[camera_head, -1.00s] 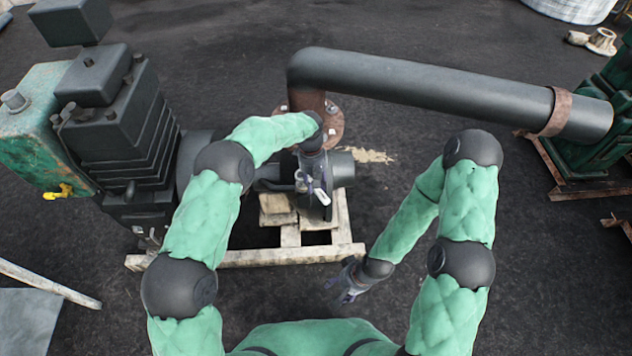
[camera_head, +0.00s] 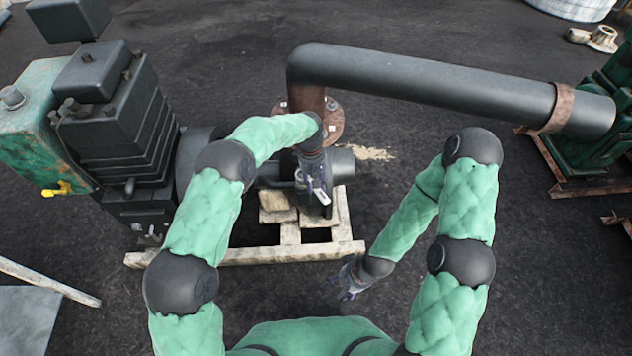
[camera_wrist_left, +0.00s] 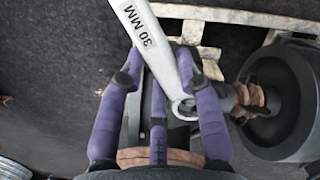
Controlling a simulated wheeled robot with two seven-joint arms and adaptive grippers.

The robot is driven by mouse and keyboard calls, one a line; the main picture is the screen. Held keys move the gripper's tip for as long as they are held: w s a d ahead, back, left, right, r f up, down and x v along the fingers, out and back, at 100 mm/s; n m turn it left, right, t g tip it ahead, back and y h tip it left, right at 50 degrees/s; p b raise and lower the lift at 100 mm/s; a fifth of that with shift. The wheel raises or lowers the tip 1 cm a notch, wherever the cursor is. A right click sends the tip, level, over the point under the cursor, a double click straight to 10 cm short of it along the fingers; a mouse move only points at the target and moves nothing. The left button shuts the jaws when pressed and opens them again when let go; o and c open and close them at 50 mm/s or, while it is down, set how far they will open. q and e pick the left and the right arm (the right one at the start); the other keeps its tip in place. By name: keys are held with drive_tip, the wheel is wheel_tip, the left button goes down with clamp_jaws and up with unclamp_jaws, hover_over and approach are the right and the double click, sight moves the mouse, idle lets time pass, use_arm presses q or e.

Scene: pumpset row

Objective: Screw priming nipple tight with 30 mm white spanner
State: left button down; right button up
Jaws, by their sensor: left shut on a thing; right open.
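The white spanner (camera_wrist_left: 152,38), marked 30 MM, is in my left gripper (camera_wrist_left: 160,65). The purple fingers of the left gripper are shut around its shaft. The spanner's ring end (camera_wrist_left: 184,108) lies low between the fingers, close to the pump; a small round part shows at the ring, but I cannot tell whether it is the priming nipple. In the head view the left gripper (camera_head: 312,180) is over the pump (camera_head: 342,165), and a short piece of the spanner (camera_head: 322,198) shows. My right gripper (camera_head: 345,284) is open and empty, in front of the wooden frame.
A dark pipe (camera_head: 440,85) with a rusty flange (camera_head: 333,125) rises behind the pump. A motor block (camera_head: 105,115) stands at left. The pump rests on a pale wooden frame (camera_head: 250,256). Another green machine (camera_head: 600,130) stands at right. The dark ground at front right is clear.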

use_arm(q)
drive_tip(key=shift+f, duration=0.6)
drive_tip(key=shift+f+b, duration=0.2)
drive_tip(key=shift+b, duration=0.15)
drive_tip(key=shift+f, duration=0.35)
drive_tip(key=shift+r, duration=0.1)
idle(0.6)
idle(0.9)
drive_tip(key=shift+s+a+m, duration=0.2)
drive_tip(key=shift+a+m, duration=0.3)
drive_tip(key=shift+m, duration=0.3)
drive_tip(key=shift+s+a+m+y+p, duration=0.25)
drive_tip(key=shift+a+m, duration=0.25)
drive_tip(key=shift+m, duration=0.3)
drive_tip(key=shift+s+a+m+y+p, duration=0.2)
drive_tip(key=shift+a+m, duration=0.25)
drive_tip(key=shift+m, duration=0.35)
